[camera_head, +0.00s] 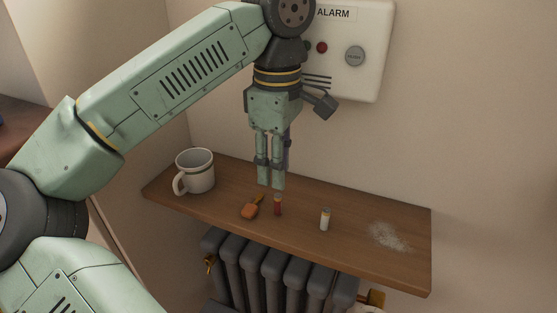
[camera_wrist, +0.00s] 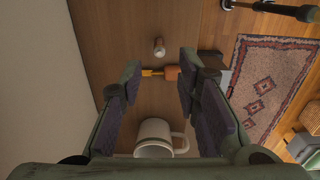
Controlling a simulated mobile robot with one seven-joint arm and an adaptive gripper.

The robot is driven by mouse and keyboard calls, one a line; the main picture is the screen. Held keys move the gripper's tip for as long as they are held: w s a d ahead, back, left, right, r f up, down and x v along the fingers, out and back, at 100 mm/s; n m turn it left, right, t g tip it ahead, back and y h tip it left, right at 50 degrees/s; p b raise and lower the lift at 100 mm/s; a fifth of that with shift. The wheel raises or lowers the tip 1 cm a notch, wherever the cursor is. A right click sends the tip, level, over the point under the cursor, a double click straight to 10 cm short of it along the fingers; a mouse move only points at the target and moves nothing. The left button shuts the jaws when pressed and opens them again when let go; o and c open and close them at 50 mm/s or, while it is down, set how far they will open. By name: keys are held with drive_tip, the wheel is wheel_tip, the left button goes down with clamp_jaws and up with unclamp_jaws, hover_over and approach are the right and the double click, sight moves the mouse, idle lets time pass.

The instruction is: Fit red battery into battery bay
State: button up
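The red battery (camera_head: 278,206) stands upright on the wooden shelf, just below my gripper's fingertips. My gripper (camera_head: 271,186) points straight down over the shelf; in the wrist view its fingers (camera_wrist: 160,66) are apart with nothing held between them. I cannot make out the battery bay.
A white mug (camera_head: 195,171) stands at the shelf's left end, and an orange-handled tool (camera_head: 250,211) lies left of the red battery. Pale powder (camera_head: 388,236) lies on the right of the shelf (camera_head: 414,220). A radiator (camera_head: 270,272) is below. A patterned rug (camera_wrist: 268,85) lies on the floor.

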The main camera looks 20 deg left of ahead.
sight(278, 195)
drive_tip(key=shift+f+b, duration=2.7)
drive_tip(key=shift+f, duration=1.3)
drive_tip(key=shift+c, duration=0.4)
clamp_jaws()
drive_tip(key=shift+r, duration=0.1)
drive_tip(key=shift+d+r+p, duration=0.1)
drive_tip(key=shift+r+p, duration=1.95)
drive_tip(key=shift+r, duration=0.45)
drive_tip(key=shift+f, duration=0.1)
